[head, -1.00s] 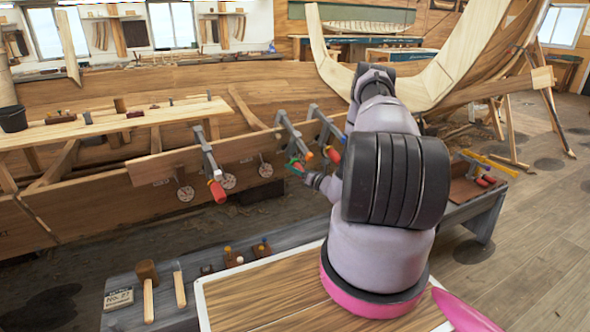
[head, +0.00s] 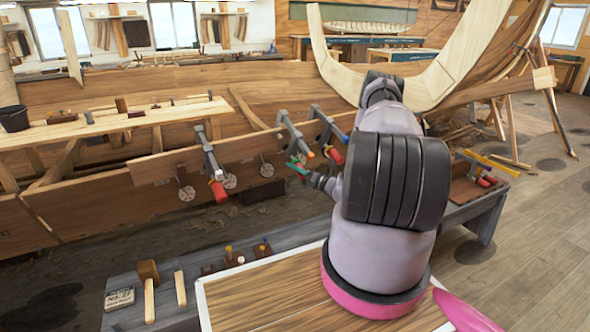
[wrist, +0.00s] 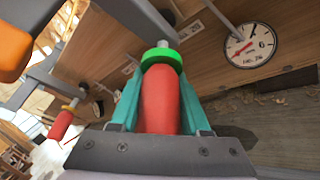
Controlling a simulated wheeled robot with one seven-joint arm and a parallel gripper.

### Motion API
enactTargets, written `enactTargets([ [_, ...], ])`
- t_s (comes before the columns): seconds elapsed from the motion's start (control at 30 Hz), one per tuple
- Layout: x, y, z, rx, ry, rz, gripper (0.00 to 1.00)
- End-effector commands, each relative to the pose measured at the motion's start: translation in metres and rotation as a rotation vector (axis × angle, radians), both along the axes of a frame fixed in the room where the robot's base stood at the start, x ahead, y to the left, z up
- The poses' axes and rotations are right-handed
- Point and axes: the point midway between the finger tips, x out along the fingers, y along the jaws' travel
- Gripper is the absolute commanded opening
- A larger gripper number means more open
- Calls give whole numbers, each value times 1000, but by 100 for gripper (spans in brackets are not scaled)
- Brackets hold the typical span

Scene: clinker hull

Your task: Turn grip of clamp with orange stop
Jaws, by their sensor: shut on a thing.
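The clamp with the orange stop (head: 310,154) is the middle one of three on the plank edge. Its grey bar (head: 290,133) slopes down toward me. In the wrist view the orange stop (wrist: 14,52) is large at the upper left. My gripper (wrist: 160,112) has its teal fingers shut on the clamp's red grip (wrist: 159,97), one on each side. A green collar (wrist: 162,57) sits at the grip's far end, around the grey screw. In the head view my gripper (head: 297,168) is small beside the clamp, and its fingers mostly hide the grip.
Another clamp (head: 210,160) with a red grip stands left, and a clamp with a blue stop (head: 344,138) stands close on the right. Round dials (wrist: 250,45) hang on the hull planking.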

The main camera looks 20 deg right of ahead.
Motion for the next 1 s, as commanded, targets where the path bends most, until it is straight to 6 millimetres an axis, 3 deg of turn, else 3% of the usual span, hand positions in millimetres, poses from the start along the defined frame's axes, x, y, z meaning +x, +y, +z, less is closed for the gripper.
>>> enactTargets([
  [0.1,0,-1,0,0,1,-2,0],
  [0.13,0,-1,0,0,1,-3,50],
  [0.2,0,-1,0,0,1,-3,76],
  [0.63,-7,-5,-2,1,2,-3,76],
  [1.0,-68,-39,-11,2,3,-6,76],
])
